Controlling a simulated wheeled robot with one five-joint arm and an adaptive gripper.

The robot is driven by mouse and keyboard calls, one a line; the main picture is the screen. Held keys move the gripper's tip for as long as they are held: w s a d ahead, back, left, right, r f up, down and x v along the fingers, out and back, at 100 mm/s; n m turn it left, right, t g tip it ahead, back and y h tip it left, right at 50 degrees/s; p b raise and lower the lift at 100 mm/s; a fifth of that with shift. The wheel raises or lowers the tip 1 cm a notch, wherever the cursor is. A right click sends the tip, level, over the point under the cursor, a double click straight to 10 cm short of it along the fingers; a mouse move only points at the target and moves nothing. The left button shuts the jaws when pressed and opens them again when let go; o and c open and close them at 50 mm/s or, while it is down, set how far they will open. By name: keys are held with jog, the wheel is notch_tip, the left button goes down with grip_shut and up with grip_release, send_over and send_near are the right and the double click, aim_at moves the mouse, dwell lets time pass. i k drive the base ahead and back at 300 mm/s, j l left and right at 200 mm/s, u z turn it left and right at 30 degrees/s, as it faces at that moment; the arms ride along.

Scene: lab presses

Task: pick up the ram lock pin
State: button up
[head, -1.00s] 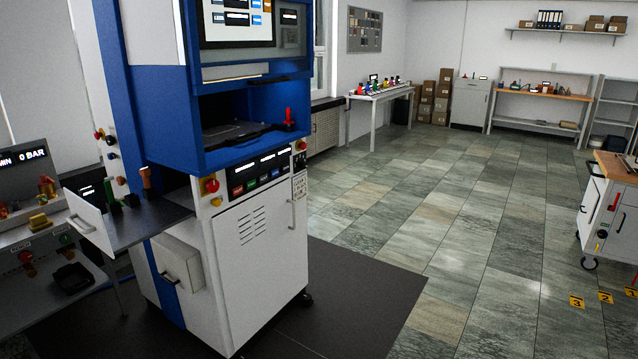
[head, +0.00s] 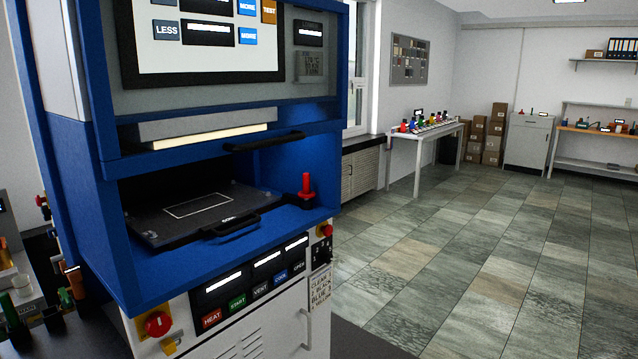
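A red upright pin (head: 306,185) with a wider dark foot stands at the right front corner of the press's blue open bay, and looks like the ram lock pin. It is upright, beside the dark platen, and nothing of mine touches it. The blue and white press (head: 75,170) fills the left half of the head view. My gripper is not in view.
A dark platen (head: 160,232) with a front handle lies in the bay. A side shelf with small handles (head: 70,285) is at lower left. Open tiled floor (head: 450,270) lies to the right.

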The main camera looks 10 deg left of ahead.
aim_at(306, 193)
jog(key=i, duration=0.85)
jog(key=i+l+u, duration=0.15)
jog(key=i, duration=0.7)
jog(key=u, duration=1.55)
jog(key=i+l, duration=0.05)
